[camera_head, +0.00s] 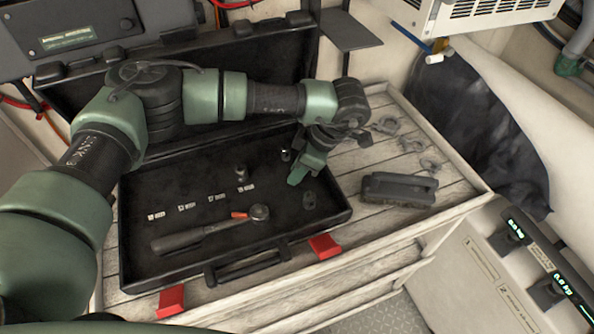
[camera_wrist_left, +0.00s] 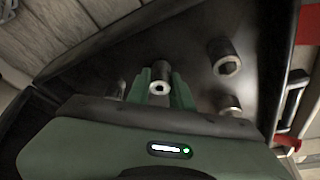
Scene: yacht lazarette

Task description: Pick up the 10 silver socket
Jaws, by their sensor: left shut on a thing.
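My left gripper (camera_head: 297,178) is down inside the open black case. In the left wrist view its green fingers (camera_wrist_left: 160,95) are shut on a silver socket (camera_wrist_left: 159,86), which the head view hides behind the gripper. I cannot tell whether it is clear of the case floor. Another socket (camera_head: 310,200) stands to the right of the gripper and also shows in the wrist view (camera_wrist_left: 226,60). More sockets stand behind the gripper (camera_head: 286,155) and to its left (camera_head: 242,173). No size mark is readable on the held socket. My right gripper is not in view.
The case (camera_head: 135,255) lies on a slatted wooden top (camera_head: 380,175). A ratchet (camera_head: 205,233) and small white labels (camera_head: 187,207) lie inside. A dark grey block (camera_head: 398,189) and several metal shackles (camera_head: 412,145) lie right of the case. Red latches (camera_head: 324,246) stick out in front.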

